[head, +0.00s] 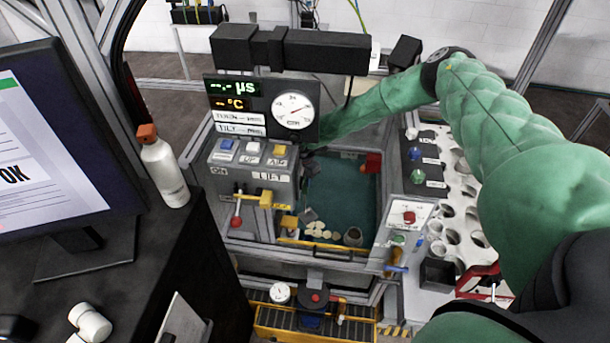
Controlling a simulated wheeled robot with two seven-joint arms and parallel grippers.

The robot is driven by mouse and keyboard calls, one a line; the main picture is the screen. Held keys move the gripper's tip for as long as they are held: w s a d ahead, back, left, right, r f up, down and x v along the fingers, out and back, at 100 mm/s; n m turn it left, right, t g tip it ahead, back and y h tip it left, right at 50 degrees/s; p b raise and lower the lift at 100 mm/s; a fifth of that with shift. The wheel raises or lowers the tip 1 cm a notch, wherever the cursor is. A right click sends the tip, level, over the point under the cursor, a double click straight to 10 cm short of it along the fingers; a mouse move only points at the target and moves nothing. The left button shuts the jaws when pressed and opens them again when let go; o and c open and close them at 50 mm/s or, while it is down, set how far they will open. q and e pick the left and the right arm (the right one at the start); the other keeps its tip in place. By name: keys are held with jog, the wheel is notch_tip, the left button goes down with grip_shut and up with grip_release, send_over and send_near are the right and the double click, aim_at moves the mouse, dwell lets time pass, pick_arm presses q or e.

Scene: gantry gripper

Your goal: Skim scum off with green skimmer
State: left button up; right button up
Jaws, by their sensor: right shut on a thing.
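The tank (340,185) holds dark green liquid in the middle of the head view. Several pale round patches (322,231), which look like scum, lie near its front edge. A small round pot-like thing (352,237) is beside them on the right. My right arm, in a green sleeve, reaches from the right across the back of the tank. My right gripper (311,147) is at its far end, by the display panel, small and partly hidden. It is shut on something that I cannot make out. I cannot identify the green skimmer for certain. My left gripper is out of view.
A control box (252,170) with a gauge and displays stands left of the tank. A white rack (452,205) with round holes and a dark strip with coloured knobs (418,176) are on the right. A monitor (60,130) and white bottle (163,170) stand on the left.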

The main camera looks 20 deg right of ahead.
jog(key=shift+w+f, duration=0.1)
jog(key=shift+f, duration=5.1)
jog(key=shift+s+d, duration=3.7)
jog(key=shift+d, duration=2.35)
notch_tip(320, 180, up, 16)
jog(key=shift+r, duration=0.1)
